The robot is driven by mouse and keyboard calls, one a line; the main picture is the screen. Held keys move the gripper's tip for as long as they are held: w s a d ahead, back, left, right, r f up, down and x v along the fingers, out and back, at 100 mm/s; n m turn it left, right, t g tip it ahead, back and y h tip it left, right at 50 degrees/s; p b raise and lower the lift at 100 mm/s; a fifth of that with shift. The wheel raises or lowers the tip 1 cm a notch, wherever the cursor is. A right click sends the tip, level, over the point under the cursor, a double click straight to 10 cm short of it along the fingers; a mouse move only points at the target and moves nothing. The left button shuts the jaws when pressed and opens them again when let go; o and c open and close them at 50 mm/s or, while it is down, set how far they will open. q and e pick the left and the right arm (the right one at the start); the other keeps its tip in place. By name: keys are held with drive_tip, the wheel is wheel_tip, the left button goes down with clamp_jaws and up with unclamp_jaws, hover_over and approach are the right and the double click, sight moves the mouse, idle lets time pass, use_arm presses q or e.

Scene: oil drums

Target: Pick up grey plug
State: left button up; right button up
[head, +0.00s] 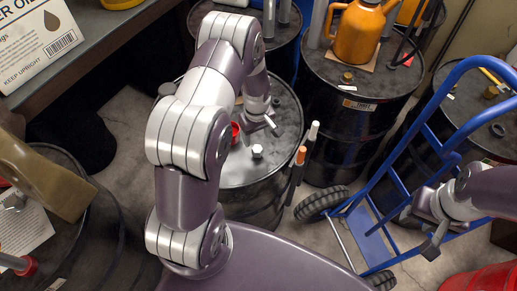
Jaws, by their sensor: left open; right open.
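A small pale grey plug (257,151) stands on the lid of the black drum (245,172) in the middle of the head view. My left gripper (260,126) is open over the same lid, just beyond the plug and apart from it in the picture. Nothing shows between its fingers. My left arm covers the left part of the lid. My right gripper (420,233) is open and empty at the right, in front of the blue hand truck.
A red cap (235,131) sits beside the plug. Tubes with orange and white tops (299,156) stand at the drum's right edge. A blue hand truck (428,135) stands at the right. A drum behind holds an orange oil can (359,35). A shelf (100,40) is upper left.

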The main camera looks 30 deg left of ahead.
sight(257, 149)
use_arm(q)
drive_tip(key=f, duration=0.1)
drive_tip(key=d+f+p, duration=0.1)
drive_tip(key=f, duration=0.1)
drive_tip(key=shift+w+f, duration=0.15)
drive_tip(key=shift+f, duration=0.1)
drive_tip(key=f, duration=0.1)
drive_tip(key=f+p, duration=0.2)
drive_tip(key=f, duration=0.1)
drive_tip(key=shift+s+a+f, duration=0.1)
drive_tip(key=shift+s+a, duration=0.2)
drive_tip(key=shift+s, duration=0.05)
drive_tip(key=shift+a+f, duration=0.15)
drive_tip(key=shift+f, duration=0.2)
drive_tip(key=shift+w, duration=0.1)
drive_tip(key=shift+c, duration=0.3)
drive_tip(key=shift+d, duration=0.2)
drive_tip(key=c, duration=0.5)
drive_tip(key=shift+r, duration=0.1)
drive_tip(key=c, duration=0.5)
use_arm(e)
drive_tip(key=r, duration=0.1)
drive_tip(key=d+r, duration=0.1)
drive_tip(key=r, duration=0.1)
drive_tip(key=shift+w+r, duration=0.2)
